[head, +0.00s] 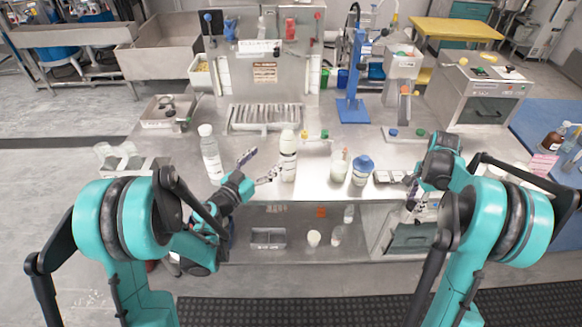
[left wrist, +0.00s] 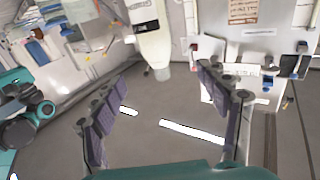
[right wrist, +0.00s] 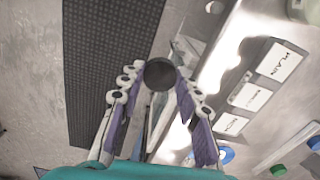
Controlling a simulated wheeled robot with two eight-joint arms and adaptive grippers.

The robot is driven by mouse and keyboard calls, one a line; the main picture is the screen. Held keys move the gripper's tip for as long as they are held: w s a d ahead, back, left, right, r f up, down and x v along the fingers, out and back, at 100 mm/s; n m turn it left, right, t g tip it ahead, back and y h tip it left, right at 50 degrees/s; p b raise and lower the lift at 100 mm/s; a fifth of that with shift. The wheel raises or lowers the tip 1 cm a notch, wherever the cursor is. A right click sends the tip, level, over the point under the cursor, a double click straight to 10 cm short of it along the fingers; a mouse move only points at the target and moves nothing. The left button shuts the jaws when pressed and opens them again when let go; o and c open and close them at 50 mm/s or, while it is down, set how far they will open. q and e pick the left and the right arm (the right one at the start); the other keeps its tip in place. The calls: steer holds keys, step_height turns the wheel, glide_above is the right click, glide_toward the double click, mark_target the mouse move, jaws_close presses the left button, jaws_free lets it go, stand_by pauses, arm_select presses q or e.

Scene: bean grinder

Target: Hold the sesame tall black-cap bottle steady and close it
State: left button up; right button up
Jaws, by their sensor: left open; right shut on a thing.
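A tall pale bottle (head: 288,168) with a dark label band stands upright on the steel bench in the head view; I cannot read its name. My right gripper (right wrist: 160,85) is shut on a round black cap (right wrist: 160,72), held near the bench's front right edge.
A white-capped bottle (head: 211,155) stands left of the pale bottle. Label cards (right wrist: 281,62) lie near my right gripper. A blue stand (head: 352,108) rises behind.

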mark_target(283, 145)
steer(key=shift+s, duration=0.2)
arm_select(q)
steer(key=shift+s+d+f, duration=0.2)
steer(key=shift+f, duration=0.15)
steer(key=shift+w, duration=0.1)
steer(key=b+x, duration=0.1)
steer(key=x, duration=0.5)
steer(key=shift+f, duration=0.15)
arm_select(e)
steer(key=shift+w+f, duration=0.1)
steer(key=shift+f, duration=0.65)
arm_select(q)
steer(key=shift+w+d, duration=0.2)
steer(key=shift+w, duration=0.1)
